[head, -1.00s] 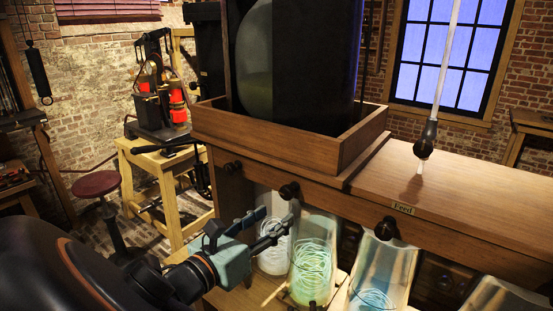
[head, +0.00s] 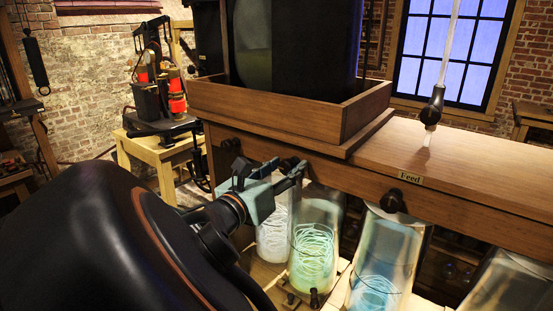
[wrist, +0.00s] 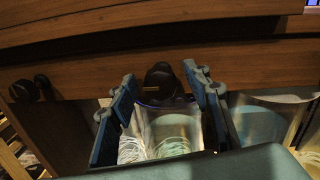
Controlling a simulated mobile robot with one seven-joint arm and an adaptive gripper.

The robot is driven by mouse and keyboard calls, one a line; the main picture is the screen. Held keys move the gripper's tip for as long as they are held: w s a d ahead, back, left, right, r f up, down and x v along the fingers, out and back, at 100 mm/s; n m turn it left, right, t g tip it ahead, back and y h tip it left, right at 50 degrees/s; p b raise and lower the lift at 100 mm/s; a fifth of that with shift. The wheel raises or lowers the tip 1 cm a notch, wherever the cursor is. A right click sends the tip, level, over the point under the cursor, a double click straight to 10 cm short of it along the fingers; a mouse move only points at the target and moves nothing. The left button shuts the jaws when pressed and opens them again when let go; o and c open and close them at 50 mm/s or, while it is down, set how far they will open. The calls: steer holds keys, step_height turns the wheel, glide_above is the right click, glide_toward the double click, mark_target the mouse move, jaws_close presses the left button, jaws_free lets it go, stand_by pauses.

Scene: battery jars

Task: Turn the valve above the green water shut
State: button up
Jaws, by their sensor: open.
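The jar of green water (head: 314,255) stands under the wooden bench, with pale coils inside. It also shows in the wrist view (wrist: 170,137). The dark round valve above it (wrist: 162,82) sits on the bench's front rail, between my two fingers in the wrist view. In the head view my gripper (head: 284,173) is at that valve and partly hides it. My gripper (wrist: 162,92) is open, with one blue-grey finger on each side of the valve. Whether either finger touches it, I cannot tell.
Another dark valve (wrist: 30,88) is to the left, and one (head: 392,200) is to the right above the blue jar (head: 380,270). A whitish jar (head: 273,230) stands left of the green one. The bench rail (head: 330,170) overhangs the jars.

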steer(key=shift+w+d, duration=0.15)
steer(key=shift+d, duration=0.05)
steer(key=shift+c, duration=0.6)
steer(key=c, duration=1)
steer(key=shift+c, duration=0.2)
